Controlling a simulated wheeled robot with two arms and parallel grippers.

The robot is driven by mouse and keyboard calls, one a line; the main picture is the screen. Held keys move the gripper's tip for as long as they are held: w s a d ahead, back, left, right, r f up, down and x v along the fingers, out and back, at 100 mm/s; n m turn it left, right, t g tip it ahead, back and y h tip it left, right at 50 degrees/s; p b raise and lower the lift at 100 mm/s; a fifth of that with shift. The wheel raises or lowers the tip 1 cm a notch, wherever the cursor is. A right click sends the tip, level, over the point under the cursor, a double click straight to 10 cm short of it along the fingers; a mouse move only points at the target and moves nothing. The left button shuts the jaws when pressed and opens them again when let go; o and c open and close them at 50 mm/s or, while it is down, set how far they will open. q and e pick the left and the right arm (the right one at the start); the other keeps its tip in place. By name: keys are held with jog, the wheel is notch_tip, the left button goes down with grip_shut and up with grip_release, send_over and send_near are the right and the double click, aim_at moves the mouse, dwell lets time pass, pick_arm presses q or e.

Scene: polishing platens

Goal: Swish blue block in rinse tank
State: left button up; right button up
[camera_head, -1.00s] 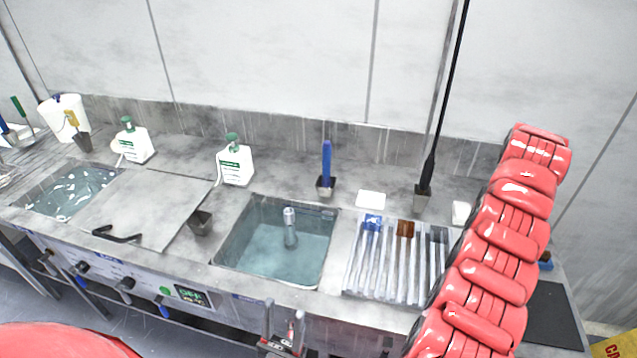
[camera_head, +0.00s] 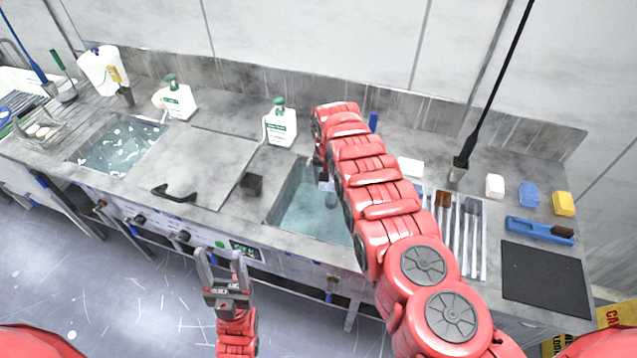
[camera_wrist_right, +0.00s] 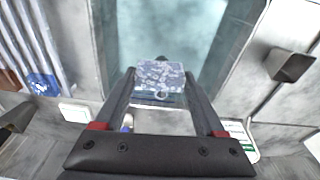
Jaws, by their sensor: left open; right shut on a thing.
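My right gripper (camera_wrist_right: 160,88) is shut on a blue block (camera_wrist_right: 160,75), which looks pale grey-blue with a mottled face. The block is over the rear part of the rinse tank (camera_head: 275,213); I cannot tell whether it touches the water. In the head view my right arm reaches over the tank and partly hides the gripper (camera_head: 322,165) and the block (camera_head: 327,186). The tank's water is clear and pale blue (camera_wrist_right: 190,30). My left gripper (camera_head: 222,265) is open and empty, in front of the counter, below its front edge.
A slotted drying rack (camera_head: 483,245) stands right of the tank, with a blue item (camera_wrist_right: 42,85) at its rear. A small dark cup (camera_head: 252,184) and a white bottle (camera_head: 281,125) stand left of and behind it. A suds-filled tank (camera_head: 120,150) is far left.

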jog(key=shift+m, duration=0.3)
jog(key=s+a+f+b, duration=0.1)
jog(key=f+b, duration=0.3)
jog(key=f, duration=0.2)
jog(key=a+f+b, duration=0.1)
jog(key=f+b, duration=0.4)
jog(key=f, duration=0.2)
jog(key=s+a+f+b, duration=0.1)
jog(key=f+b, duration=0.4)
jog(key=f, duration=0.2)
jog(key=shift+s, duration=0.35)
jog(key=shift+r, duration=0.1)
dwell(0.8)
jog(key=shift+f, duration=0.2)
dwell(1.0)
jog(key=shift+r, duration=0.15)
